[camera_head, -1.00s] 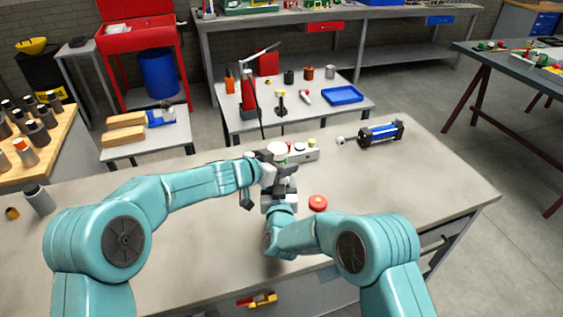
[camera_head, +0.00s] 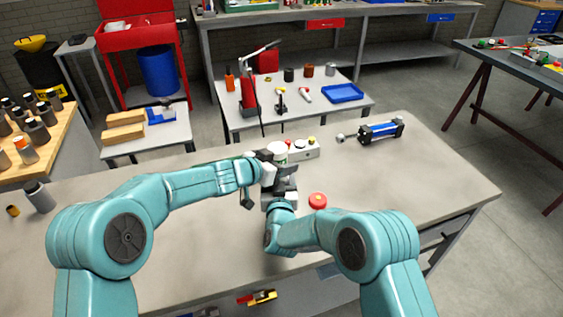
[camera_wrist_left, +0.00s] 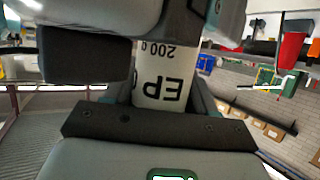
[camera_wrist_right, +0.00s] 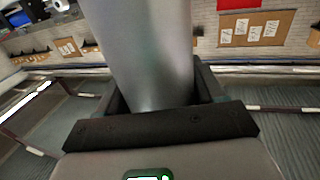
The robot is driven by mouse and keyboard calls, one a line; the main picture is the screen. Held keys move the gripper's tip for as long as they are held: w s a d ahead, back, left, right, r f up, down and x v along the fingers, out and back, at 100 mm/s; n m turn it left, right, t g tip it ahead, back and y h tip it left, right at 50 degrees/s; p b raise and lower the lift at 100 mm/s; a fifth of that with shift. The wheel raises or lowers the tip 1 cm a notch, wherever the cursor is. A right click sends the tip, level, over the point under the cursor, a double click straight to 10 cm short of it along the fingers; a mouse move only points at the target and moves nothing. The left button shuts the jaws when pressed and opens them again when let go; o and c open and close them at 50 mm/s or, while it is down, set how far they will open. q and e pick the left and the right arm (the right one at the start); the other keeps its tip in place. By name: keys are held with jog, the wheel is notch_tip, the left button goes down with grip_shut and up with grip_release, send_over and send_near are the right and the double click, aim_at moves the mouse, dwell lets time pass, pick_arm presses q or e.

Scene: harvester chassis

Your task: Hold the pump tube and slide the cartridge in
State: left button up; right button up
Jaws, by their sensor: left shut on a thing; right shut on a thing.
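My left gripper (camera_head: 272,168) is above the near middle of the bench, shut on a pale cartridge (camera_wrist_left: 162,80). Its label shows "EP" and "200 g" in the left wrist view. A white round top (camera_head: 277,149) shows above this gripper in the head view. My right gripper (camera_head: 281,192) is just below the left one, shut on a smooth grey metal tube (camera_wrist_right: 145,50), the pump tube. The two grippers nearly touch and hide the join, so I cannot tell how far the cartridge is inside the tube.
A red round cap (camera_head: 318,201) lies on the bench (camera_head: 420,190) right of the grippers. A grey box with buttons (camera_head: 305,151) is behind them. A blue cylinder (camera_head: 380,132) lies at the back right. A grey bottle-like part (camera_head: 39,197) stands far left. The bench's right side is clear.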

pick_arm(q)
jog(key=shift+f, duration=0.7)
dwell(0.7)
jog(key=shift+f, duration=0.3)
pick_arm(e)
jog(key=shift+r, duration=0.1)
pick_arm(q)
jog(key=shift+a, duration=0.1)
jog(key=o, duration=1.3)
jog(key=shift+s+f, duration=0.1)
jog(key=shift+f, duration=0.15)
pick_arm(e)
jog(key=shift+w+d, duration=0.15)
jog(key=shift+d, duration=0.05)
jog(key=shift+a, duration=0.2)
pick_arm(q)
jog(key=v, duration=0.6)
jog(key=r+v, duration=0.1)
jog(key=v, duration=0.5)
jog(key=shift+r, duration=0.1)
pick_arm(e)
jog(key=shift+d, duration=0.1)
